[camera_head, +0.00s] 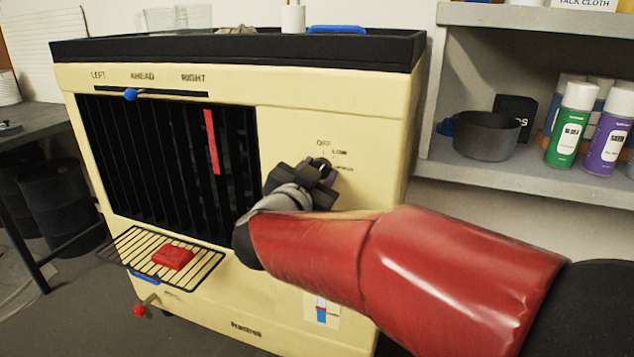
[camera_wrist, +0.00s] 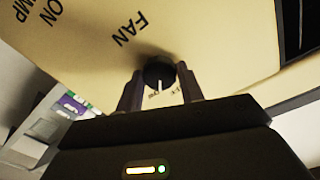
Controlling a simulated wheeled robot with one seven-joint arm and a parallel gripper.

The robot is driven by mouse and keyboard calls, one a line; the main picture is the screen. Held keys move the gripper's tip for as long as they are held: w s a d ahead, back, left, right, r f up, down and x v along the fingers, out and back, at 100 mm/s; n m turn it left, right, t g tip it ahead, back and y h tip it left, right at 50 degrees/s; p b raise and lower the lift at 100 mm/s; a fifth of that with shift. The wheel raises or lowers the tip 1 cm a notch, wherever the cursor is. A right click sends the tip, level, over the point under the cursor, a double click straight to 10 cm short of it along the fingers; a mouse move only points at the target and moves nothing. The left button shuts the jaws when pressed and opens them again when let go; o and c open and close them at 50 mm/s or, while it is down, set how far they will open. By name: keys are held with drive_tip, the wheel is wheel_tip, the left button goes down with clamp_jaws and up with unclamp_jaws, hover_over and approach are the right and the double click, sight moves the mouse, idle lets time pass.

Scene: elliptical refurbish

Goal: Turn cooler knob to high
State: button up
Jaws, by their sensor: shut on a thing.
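The cream cooler (camera_head: 340,100) stands in the middle of the head view, with its front facing me. Its black round knob (camera_wrist: 158,72) has a white pointer line and sits on the front panel, in the wrist view between my fingers. My gripper (camera_head: 322,165) is at the knob on the right part of the panel, and it also shows in the wrist view (camera_wrist: 160,88). Its two fingers are shut on the knob from either side. In the head view the gripper hides most of the knob. The labels beside it are partly hidden and too small to read fully.
A blue slider (camera_head: 130,94) sits above the black vent grille (camera_head: 150,150). A wire rack (camera_head: 205,265) with a red block (camera_head: 172,257) juts out below it. A lever with a red ball (camera_head: 139,310) sticks out lower. Shelves with a pot (camera_head: 487,137) and spray cans stand right.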

drive_tip(key=m+b, duration=0.7)
drive_tip(key=m, duration=0.4)
drive_tip(key=shift+f+b, duration=0.1)
drive_tip(key=shift+b, duration=0.3)
drive_tip(key=shift+m, duration=0.3)
drive_tip(key=o, duration=1)
drive_tip(key=v, duration=0.8)
drive_tip(key=shift+w, duration=0.1)
